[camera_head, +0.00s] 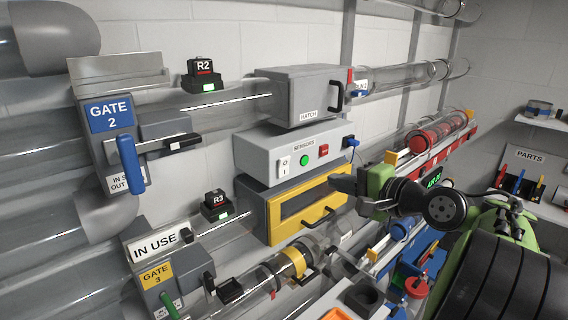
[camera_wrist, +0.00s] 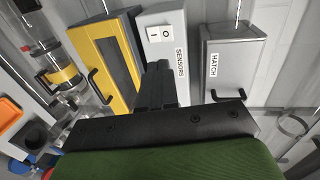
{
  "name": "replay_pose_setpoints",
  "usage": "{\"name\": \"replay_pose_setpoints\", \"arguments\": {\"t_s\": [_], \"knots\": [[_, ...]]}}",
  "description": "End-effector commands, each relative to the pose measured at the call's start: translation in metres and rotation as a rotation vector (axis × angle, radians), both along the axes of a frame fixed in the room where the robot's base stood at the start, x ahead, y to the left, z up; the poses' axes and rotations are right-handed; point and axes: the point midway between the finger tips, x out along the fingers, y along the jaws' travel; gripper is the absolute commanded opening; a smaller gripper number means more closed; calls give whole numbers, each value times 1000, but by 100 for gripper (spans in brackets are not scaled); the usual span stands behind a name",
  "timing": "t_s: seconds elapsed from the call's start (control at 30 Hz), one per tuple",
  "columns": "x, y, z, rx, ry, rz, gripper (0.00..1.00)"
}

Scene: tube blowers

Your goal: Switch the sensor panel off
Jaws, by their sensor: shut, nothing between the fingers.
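The sensor panel (camera_head: 262,152) is a light grey box labelled SENSORS, fixed between the hatch box and the yellow-framed box. Its front has a white rocker switch (camera_head: 284,166) marked I and O, a green round lamp (camera_head: 304,160) and a red button (camera_head: 323,150). My fingers (camera_wrist: 158,70) hide the panel's lamp and button in the wrist view.
The grey hatch box (camera_head: 296,90) with a black handle juts out above the panel. The yellow-framed box (camera_head: 303,205) with its handle lies below. A blue plug (camera_head: 351,142) sits at the panel's right end. Gate 2's blue lever (camera_head: 130,163) stands at left.

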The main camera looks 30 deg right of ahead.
Motion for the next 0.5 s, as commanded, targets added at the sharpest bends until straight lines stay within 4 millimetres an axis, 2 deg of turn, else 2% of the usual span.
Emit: {"name": "replay_pose_setpoints", "arguments": {"t_s": [0.13,0.23,0.5], "knots": [[2,1,-1,-1,2,1,0],[11,2,-3,-1,2,3,0],[67,11,-13,-1,2,6,0]]}}
